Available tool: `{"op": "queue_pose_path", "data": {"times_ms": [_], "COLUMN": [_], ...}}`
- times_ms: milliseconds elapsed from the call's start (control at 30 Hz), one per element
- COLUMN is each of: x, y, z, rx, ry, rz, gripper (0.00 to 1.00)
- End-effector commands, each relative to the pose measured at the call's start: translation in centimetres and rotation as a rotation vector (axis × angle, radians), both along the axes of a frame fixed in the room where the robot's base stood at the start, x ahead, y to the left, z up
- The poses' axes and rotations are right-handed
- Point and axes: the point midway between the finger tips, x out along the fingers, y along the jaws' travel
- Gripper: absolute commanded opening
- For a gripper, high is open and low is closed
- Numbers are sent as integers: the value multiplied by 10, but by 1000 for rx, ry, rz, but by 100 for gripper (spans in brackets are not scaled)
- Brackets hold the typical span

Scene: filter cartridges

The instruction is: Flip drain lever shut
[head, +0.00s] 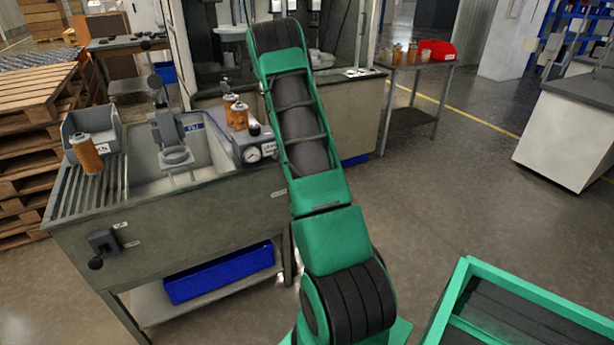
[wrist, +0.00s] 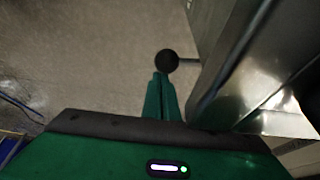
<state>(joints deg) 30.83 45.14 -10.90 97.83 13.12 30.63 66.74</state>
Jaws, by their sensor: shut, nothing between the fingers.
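In the head view, a dark lever box (head: 103,243) with a black ball knob (head: 96,263) hanging low is on the front of the sink bench (head: 200,215). Small pale labels sit beside it. In the wrist view, a black ball knob (wrist: 167,61) on a thin rod sticks out from a metal face at right. I cannot tell if it is the same knob. My gripper (wrist: 160,78) is shut and empty, its fingertips close below that knob; contact is unclear. My gripper does not show in the head view.
Orange cartridges (head: 86,153) stand on the bench, with a gauge box (head: 254,149) at its right. A blue bin (head: 218,272) sits on the shelf below. Wooden pallets (head: 33,130) stand at left. Open floor lies right of my arm.

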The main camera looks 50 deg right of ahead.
Motion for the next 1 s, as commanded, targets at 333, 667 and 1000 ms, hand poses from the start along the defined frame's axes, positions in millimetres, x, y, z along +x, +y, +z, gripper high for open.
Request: {"op": "queue_pose_path", "data": {"times_ms": [333,667,1000], "x": [-1,-10,-1], "y": [-2,-21,-14], "z": [0,4,60], "rx": [1,0,-2], "ry": [0,1,-2], "rz": [-1,-1,7], "gripper": [0,0,0]}}
